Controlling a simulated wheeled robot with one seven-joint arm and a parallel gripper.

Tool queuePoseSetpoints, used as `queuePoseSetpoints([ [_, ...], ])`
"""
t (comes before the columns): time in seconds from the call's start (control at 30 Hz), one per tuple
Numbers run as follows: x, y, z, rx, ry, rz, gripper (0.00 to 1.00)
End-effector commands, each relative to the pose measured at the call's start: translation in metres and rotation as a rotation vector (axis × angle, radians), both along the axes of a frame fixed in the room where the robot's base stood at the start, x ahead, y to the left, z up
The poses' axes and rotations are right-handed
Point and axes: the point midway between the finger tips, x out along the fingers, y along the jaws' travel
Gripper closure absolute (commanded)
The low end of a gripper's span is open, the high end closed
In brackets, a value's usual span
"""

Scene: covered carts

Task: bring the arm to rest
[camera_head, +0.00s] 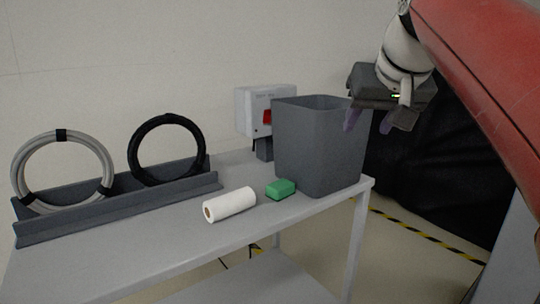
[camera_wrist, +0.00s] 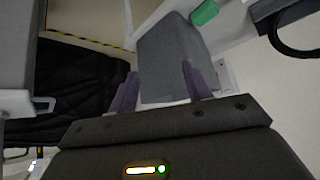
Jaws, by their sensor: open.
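My gripper (camera_head: 368,122) is raised at the upper right in the head view, close to the right rim of a grey bin. Its two purple fingers show apart in the wrist view (camera_wrist: 160,88), with nothing held between them. The red arm (camera_head: 480,75) reaches in from the right. The grey bin (camera_head: 318,150) stands upright on the cart's right end; it also shows beyond the fingers in the wrist view (camera_wrist: 172,55). The inside of the bin is mostly hidden.
On the grey cart (camera_head: 255,225) lie a white roll (camera_head: 232,204) and a green block (camera_head: 281,189). A rack (camera_head: 120,209) holds a grey coil (camera_head: 20,163) and a black coil (camera_head: 133,150). A wall box (camera_head: 252,108) is behind. A black cover (camera_head: 425,185) stands right.

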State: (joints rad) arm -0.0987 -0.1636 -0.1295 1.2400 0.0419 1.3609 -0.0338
Motion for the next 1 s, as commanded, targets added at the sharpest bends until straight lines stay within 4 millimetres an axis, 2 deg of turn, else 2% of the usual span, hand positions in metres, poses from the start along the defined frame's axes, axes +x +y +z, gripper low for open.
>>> queuePoseSetpoints([
  [0.17,-0.035,0.0,-0.062,0.007,0.052,-0.003,0.51],
  [0.37,-0.088,0.006,-0.157,0.0,0.114,-0.005,0.51],
  [0.5,-0.127,0.01,-0.228,-0.014,0.157,-0.007,0.51],
  [0.6,-0.151,0.011,-0.27,-0.025,0.181,-0.009,0.51],
  [0.7,-0.168,0.012,-0.3,-0.032,0.199,-0.011,0.51],
  [0.8,-0.177,0.012,-0.317,-0.037,0.208,-0.013,0.51],
  [1.0,-0.18,0.012,-0.322,-0.039,0.212,-0.013,0.51],
])
